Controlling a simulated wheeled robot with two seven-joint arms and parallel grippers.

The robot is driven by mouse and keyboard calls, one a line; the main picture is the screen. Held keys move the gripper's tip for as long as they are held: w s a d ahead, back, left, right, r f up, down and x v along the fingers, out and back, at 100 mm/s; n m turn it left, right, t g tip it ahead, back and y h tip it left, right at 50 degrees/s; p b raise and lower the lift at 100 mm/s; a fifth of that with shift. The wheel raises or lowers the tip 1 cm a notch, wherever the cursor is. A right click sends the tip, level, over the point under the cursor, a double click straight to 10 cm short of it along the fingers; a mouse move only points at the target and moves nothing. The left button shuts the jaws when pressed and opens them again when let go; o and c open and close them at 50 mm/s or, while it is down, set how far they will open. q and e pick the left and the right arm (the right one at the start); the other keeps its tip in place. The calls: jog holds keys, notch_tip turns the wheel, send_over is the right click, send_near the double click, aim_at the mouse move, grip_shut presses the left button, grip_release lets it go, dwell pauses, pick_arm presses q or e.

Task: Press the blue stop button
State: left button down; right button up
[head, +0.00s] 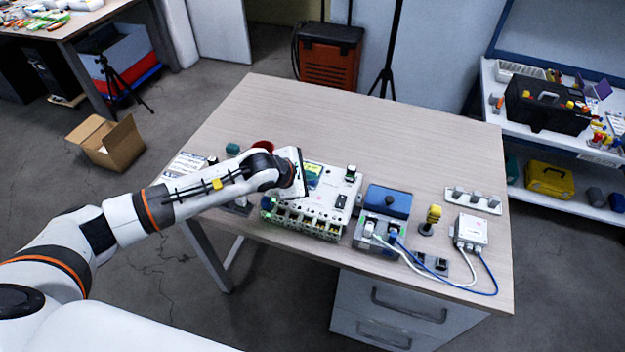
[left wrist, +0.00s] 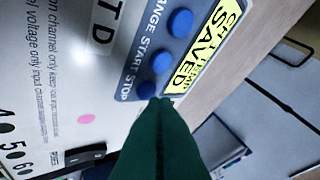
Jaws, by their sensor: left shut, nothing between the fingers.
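The white measuring unit (head: 342,217) lies on the desk, with terminals along its front edge. In the left wrist view its dark panel carries three blue buttons in a row, labelled RANGE, START and STOP. The blue stop button (left wrist: 146,90) is the lowest, next to the word STOP. A yellow display (left wrist: 205,45) beside the buttons reads "SAVED". My left gripper (left wrist: 161,102) is shut and empty, its dark green fingertips right at the lower edge of the stop button. I cannot tell whether they touch it. In the head view the left hand (head: 292,172) covers the buttons.
A blue-topped box (head: 388,200) stands right of the unit. White and blue cables run to a small white box (head: 471,229). A yellow-topped item (head: 433,214) stands between them. The back of the desk (head: 330,115) is clear.

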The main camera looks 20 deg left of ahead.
aim_at(309, 186)
pick_arm(q)
jog(key=shift+r, duration=0.35)
jog(key=shift+r+p, duration=1.25)
jog(key=shift+r, duration=1.25)
